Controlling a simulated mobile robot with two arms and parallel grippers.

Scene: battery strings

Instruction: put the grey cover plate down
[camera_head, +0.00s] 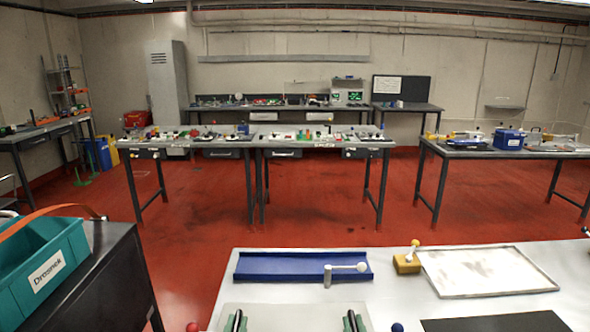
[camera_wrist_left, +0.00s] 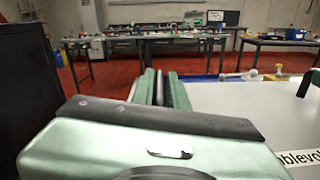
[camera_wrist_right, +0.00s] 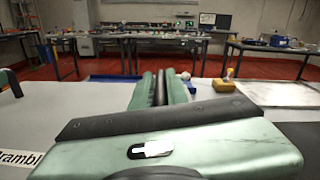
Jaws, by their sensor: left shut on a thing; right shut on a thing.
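The grey cover plate (camera_head: 295,317) shows at the bottom of the head view, over the near part of the pale worktable (camera_head: 405,295). My left gripper (camera_head: 236,322) is shut at the plate's left side and my right gripper (camera_head: 353,322) at its right side; each seems to hold a dark upright handle. The left wrist view shows my left fingers (camera_wrist_left: 160,88) close together, the right wrist view my right fingers (camera_wrist_right: 160,90). The plate's lower part is cut off, and its gap to the table cannot be told.
Behind the plate lies a blue tray (camera_head: 260,266) with a white-knobbed lever (camera_head: 345,267). To the right are a yellow block (camera_head: 407,264), a white framed tray (camera_head: 485,272) and a black mat (camera_head: 495,324). Red (camera_head: 193,327) and blue (camera_head: 397,327) balls flank the plate. A teal crate (camera_head: 50,270) stands left.

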